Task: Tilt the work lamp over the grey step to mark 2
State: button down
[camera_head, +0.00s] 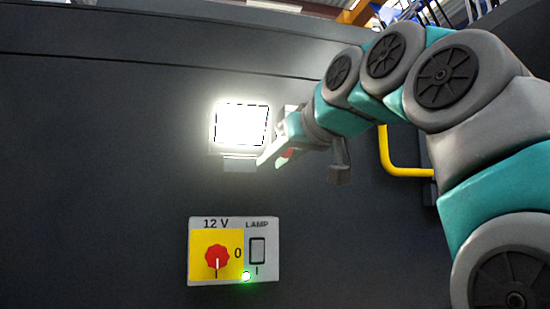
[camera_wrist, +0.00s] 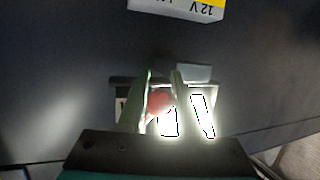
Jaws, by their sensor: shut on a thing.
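The work lamp (camera_head: 240,125) is lit, with a bright white square face, and sits on the dark wall left of my gripper. My gripper (camera_head: 274,157) is at its lower right side in the head view. In the wrist view my gripper (camera_wrist: 162,82) has its two fingers on either side of a red knob (camera_wrist: 158,102) in front of the glowing lamp (camera_wrist: 203,112), and is shut on it. The glare and the fingers hide how the knob joins the lamp. I can make out no tilt marks, and the grey step cannot be made out.
A switch panel (camera_head: 265,272) with a red rotary knob (camera_head: 217,257), a lamp rocker switch (camera_head: 257,251) and a green light (camera_head: 246,276) is below the lamp. A yellow handrail (camera_head: 407,171) is at the right, behind my arm. The wall left of the lamp is clear.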

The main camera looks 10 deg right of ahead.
jog(key=shift+s+r+p, duration=0.35)
jog(key=shift+s+r, duration=0.1)
jog(key=shift+s, duration=0.1)
jog(key=shift+s+r+p, duration=0.6)
jog(key=shift+s+r, duration=0.3)
jog(key=shift+r, duration=0.05)
dwell(0.6)
jog(key=c, duration=0.6)
grip_release()
jog(key=shift+s+a, duration=0.1)
